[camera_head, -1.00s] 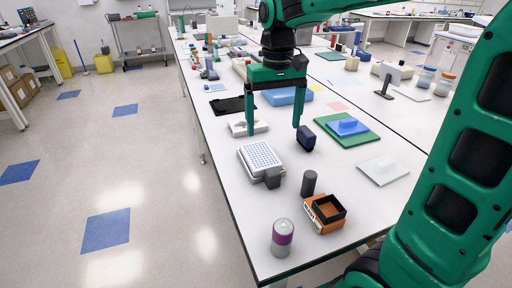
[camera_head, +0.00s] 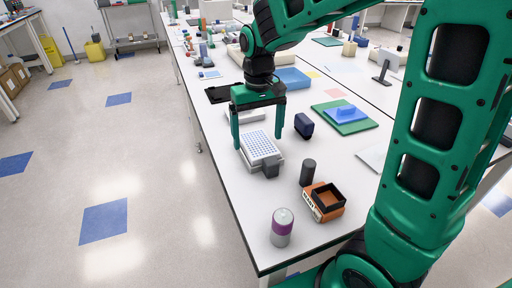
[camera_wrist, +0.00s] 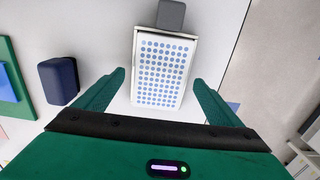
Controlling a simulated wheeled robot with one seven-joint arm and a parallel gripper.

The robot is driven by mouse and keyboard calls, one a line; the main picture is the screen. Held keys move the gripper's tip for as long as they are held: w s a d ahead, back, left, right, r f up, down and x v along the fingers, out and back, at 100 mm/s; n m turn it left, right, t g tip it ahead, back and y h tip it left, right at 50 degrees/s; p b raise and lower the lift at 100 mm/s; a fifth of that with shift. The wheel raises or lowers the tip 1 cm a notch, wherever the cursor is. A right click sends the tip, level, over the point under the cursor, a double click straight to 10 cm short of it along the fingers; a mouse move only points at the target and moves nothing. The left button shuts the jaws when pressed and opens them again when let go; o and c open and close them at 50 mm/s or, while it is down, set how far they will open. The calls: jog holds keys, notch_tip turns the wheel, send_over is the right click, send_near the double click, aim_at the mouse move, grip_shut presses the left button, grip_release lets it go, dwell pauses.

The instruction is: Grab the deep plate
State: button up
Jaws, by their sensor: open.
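The deep plate (camera_head: 261,146) is a white rectangular block with a grid of blue wells on top. It sits on the bench, near its left edge. In the wrist view the plate (camera_wrist: 161,72) lies ahead between my fingers. My gripper (camera_head: 258,130) is open and empty, above the far part of the plate, with one finger to each side. In the wrist view my fingertips (camera_wrist: 161,80) show to the left and right of the plate, apart from it. A dark grey block (camera_head: 271,168) stands against the plate's near end.
A navy block (camera_head: 304,126) stands right of the plate. A black cylinder (camera_head: 308,172), an orange box with a dark tray (camera_head: 324,201) and a purple-banded can (camera_head: 282,227) stand nearer. A green mat (camera_head: 345,118) with a blue item lies further right.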

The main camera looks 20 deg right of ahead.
jog(key=shift+f, duration=0.65)
jog(key=c, duration=1.2)
jog(key=shift+r, duration=0.1)
